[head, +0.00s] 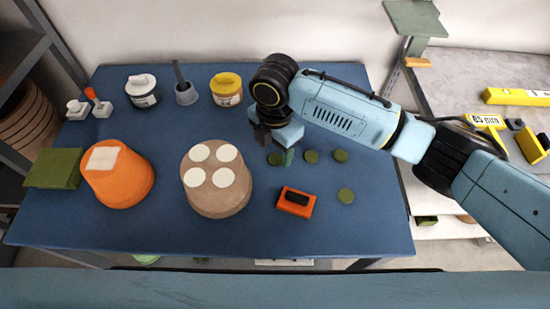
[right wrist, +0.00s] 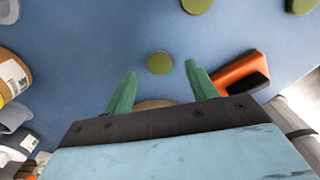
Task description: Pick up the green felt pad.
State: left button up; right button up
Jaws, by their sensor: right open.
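Several round green felt pads lie on the blue table: one beside my right gripper's fingers (head: 275,159), two to its right (head: 311,156) (head: 340,155), and one nearer the front (head: 346,195). My right gripper (head: 282,154) points down over the table at the leftmost pad. In the right wrist view its two green fingers (right wrist: 160,72) are spread open and empty, with one green pad (right wrist: 160,63) seen between their tips. I cannot tell the height of the fingers above the table. My left gripper is not in view.
An orange block with a black top (head: 296,201) lies close to the pads. An upturned brown pot (head: 218,203) with several white discs and an upturned orange pot (head: 125,186) stand left. Tubs (head: 227,97) line the back.

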aim_at(275, 160)
jog(key=shift+f, duration=1.1)
jog(key=shift+f, duration=0.1)
jog(key=c, duration=0.8)
